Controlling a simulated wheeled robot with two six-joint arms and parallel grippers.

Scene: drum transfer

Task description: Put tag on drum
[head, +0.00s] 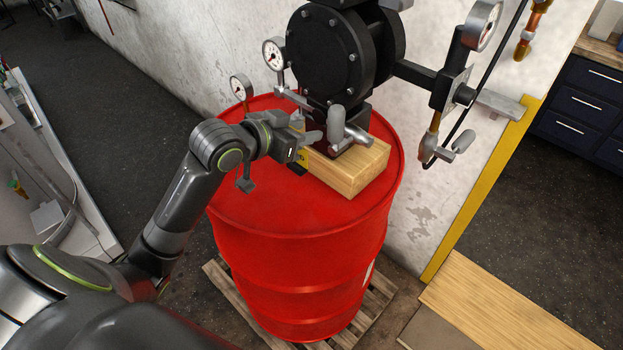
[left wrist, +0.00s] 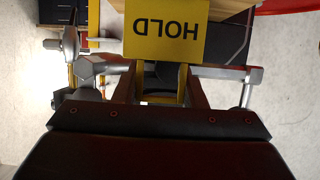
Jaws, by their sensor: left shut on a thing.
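The red drum (head: 285,235) stands upright on a wooden pallet (head: 378,290). The yellow tag (left wrist: 165,32) reads HOLD in black, upside down in the left wrist view. My left gripper (head: 306,139) is shut on the tag, above the drum's top near the block and the black pump. In the left wrist view the gripper's fingers (left wrist: 162,88) sit just below the lettered face. Whether the tag touches the drum cannot be told. My right gripper is not in view.
A wooden block (head: 350,177) lies on the drum's top under a black pump (head: 335,50). Gauges (head: 273,55) and (head: 483,25) and metal valve handles crowd the space around my left gripper. A pale wall stands behind. The drum top's front left is clear.

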